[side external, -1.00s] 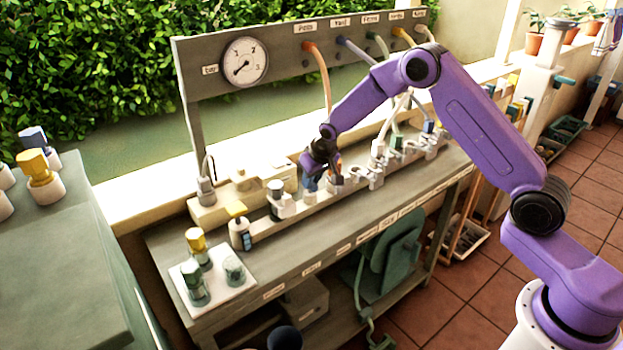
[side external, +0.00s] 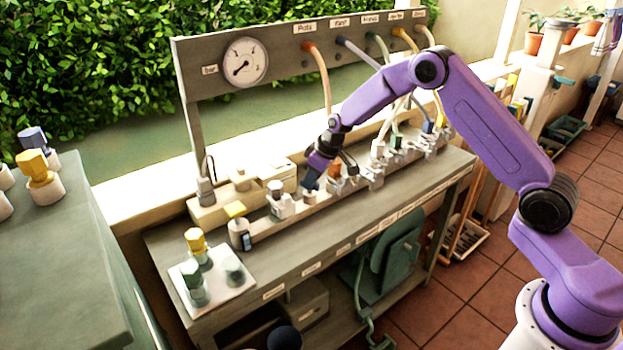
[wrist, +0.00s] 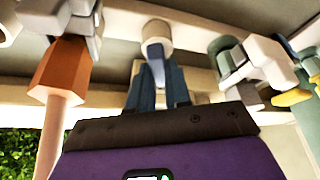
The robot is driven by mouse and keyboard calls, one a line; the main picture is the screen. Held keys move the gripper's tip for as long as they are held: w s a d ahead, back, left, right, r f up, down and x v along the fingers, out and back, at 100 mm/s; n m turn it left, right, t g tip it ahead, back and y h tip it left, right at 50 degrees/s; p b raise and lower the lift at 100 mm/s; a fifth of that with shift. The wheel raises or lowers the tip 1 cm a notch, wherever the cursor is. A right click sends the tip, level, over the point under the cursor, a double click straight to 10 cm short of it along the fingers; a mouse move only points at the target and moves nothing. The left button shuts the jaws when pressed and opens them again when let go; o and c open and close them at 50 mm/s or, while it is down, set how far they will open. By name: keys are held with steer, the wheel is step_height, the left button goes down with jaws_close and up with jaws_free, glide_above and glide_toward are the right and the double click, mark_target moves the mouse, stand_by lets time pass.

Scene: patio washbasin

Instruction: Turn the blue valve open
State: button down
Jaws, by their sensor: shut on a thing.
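The orange fitting (wrist: 58,72) with its hose is close on one side, and a green-and-white valve (wrist: 245,62) on the other. Several hoses hang from the back panel (side external: 290,70), which carries a pressure gauge (side external: 245,62). A white tray (side external: 243,287) holds loose valves at the bench's left end.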

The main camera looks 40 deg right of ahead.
steer(key=n+y, duration=0.1)
steer(key=n, duration=0.2)
steer(key=n+g, duration=0.1)
steer(key=n, duration=0.2)
steer(key=shift+w+d+g+y, duration=0.1)
steer(key=shift+g+y, duration=0.2)
steer(key=shift+y, duration=0.1)
steer(key=n+g, duration=0.1)
steer(key=n, duration=0.2)
steer(key=n+g, duration=0.1)
steer(key=n, duration=0.2)
steer(key=shift+w+d+n+g+y, duration=0.1)
steer(key=shift+w+n+g+y, duration=0.05)
steer(key=shift+n+g+y, duration=0.15)
steer(key=c, duration=1.1)
jaws_free()
steer(key=shift+o, duration=0.2)
steer(key=shift+r, duration=0.1)
steer(key=v, duration=1.7)
steer(key=shift+d, duration=0.1)
